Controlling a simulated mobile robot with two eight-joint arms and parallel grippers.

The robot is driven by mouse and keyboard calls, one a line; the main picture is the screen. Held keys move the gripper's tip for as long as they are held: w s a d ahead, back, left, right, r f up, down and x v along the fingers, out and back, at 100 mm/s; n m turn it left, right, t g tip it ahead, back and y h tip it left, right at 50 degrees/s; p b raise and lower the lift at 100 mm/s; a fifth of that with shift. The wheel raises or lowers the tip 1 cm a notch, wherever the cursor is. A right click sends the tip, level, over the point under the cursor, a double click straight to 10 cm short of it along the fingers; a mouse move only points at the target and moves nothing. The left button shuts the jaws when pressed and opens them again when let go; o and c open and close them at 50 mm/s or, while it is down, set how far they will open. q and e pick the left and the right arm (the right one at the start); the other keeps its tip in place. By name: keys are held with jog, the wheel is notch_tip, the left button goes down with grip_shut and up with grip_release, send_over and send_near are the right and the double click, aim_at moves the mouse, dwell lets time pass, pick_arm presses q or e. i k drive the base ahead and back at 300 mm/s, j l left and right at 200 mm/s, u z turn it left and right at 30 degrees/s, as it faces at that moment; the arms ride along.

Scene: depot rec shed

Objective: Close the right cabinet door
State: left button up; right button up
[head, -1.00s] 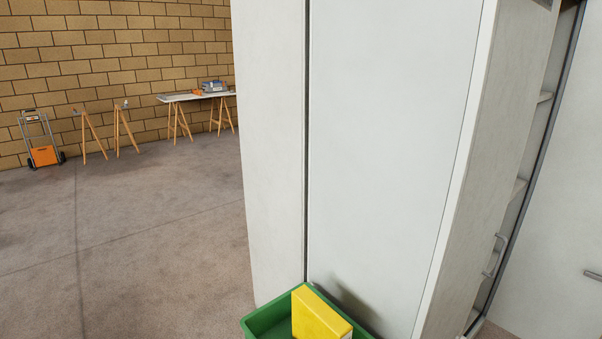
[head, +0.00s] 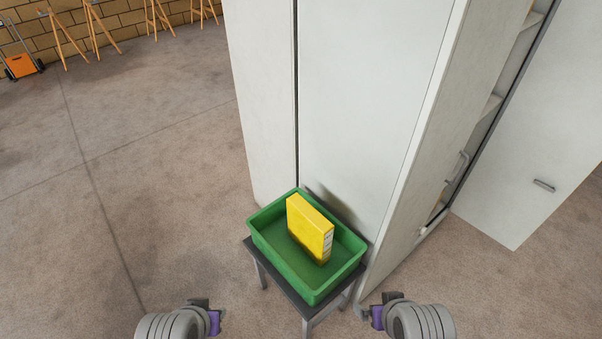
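The tall white cabinet (head: 370,75) stands with a broad plain side facing me. Its front is seen at a steep angle on the right. The near door (head: 430,150) with a bar handle (head: 457,167) looks shut. Beyond it, the opening shows shelves (head: 492,106). The far door, on the right (head: 530,130), stands swung wide open, with a small grey handle (head: 544,185) on the face I see. My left gripper (head: 208,318) and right gripper (head: 372,312) are low at the bottom edge, apart from both doors. Their fingers are too foreshortened to judge their opening.
A green bin (head: 275,262) holding a yellow box (head: 309,228) sits on a small dark stool (head: 262,266) against the cabinet side, between my grippers and the cabinet. Carpet is clear at left. An orange hand truck (head: 20,66) and wooden trestles stand by the far wall.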

aim_at(549, 130)
jog(key=l+u, duration=0.2)
jog(key=l, duration=1.5)
jog(key=l+u, duration=0.45)
jog(key=l, duration=1.75)
jog(key=l+u, duration=0.1)
jog(key=l, duration=0.3)
jog(key=k+l+u, duration=0.1)
jog(key=l, duration=0.3)
jog(key=k+l+u, duration=0.1)
jog(key=l, duration=0.3)
jog(key=k+l+u, duration=0.1)
jog(key=l, duration=0.3)
jog(key=k+l+u, duration=0.1)
jog(key=l, duration=0.3)
jog(key=k+l+u, duration=0.1)
jog(key=l, duration=0.25)
jog(key=k+l+u, duration=0.1)
jog(key=l, duration=0.25)
jog(key=k+l+u, duration=0.15)
jog(key=k+l, duration=0.1)
jog(key=l, duration=0.1)
